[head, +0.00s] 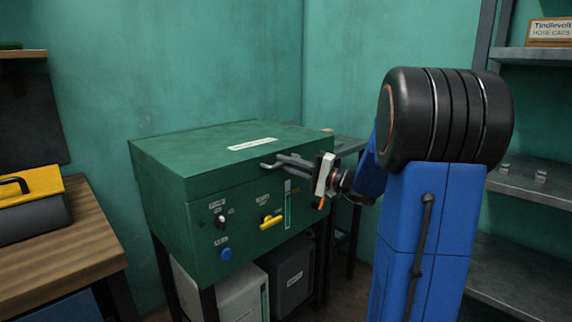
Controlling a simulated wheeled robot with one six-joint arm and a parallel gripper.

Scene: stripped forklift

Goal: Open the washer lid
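The washer (187,212) is a dark green metal box on black legs, in the middle of the head view. Its lid (195,152) lies flat and closed, with a pale label strip on top.
The washer's front has a yellow lever (271,222), a blue knob (225,254) and a small black switch. A wooden bench (75,245) with a yellow-lidded toolbox (38,185) stands left. Grey shelves (530,185) stand right. Canisters (232,295) sit below the washer.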

